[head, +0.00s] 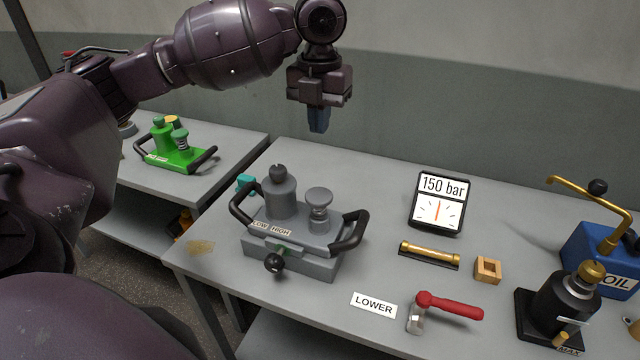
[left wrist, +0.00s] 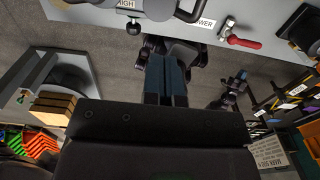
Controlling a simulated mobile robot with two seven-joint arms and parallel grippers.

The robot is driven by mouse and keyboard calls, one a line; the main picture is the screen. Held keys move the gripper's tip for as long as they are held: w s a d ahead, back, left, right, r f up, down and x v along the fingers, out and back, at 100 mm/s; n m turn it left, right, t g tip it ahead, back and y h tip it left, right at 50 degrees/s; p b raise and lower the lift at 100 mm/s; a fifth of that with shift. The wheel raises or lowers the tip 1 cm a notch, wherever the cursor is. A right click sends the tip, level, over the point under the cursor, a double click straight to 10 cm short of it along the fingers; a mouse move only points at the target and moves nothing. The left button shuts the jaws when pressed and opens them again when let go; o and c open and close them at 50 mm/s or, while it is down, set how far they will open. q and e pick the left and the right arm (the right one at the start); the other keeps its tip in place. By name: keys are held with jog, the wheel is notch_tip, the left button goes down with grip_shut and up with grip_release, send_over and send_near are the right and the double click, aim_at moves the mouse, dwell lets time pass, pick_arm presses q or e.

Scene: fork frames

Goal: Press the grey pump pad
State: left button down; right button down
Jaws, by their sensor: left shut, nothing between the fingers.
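The grey pump (head: 290,262) stands on the grey table, with LOW and HIGH labels, two black side handles and a black-knobbed lever in front. On its right side a round grey pad (head: 319,196) tops a short post. Beside it is a taller grey cylinder (head: 279,198) with a black knob. My left gripper (head: 318,122) is shut and empty, high above and behind the pump, fingers pointing down, apart from the pad. In the left wrist view the blue fingers (left wrist: 166,82) are together, and only the pump's front edge shows at the top.
A gauge (head: 439,203) reading 150 bar stands behind a brass rod (head: 429,254) and a small wooden block (head: 488,270). A red-handled lever (head: 450,306) is by the LOWER sign (head: 373,304). A green pump (head: 175,150) is on the left table.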

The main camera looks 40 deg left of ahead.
jog(key=shift+s+f, duration=0.1)
jog(key=shift+s, duration=0.15)
pick_arm(q)
jog(key=shift+f, duration=0.1)
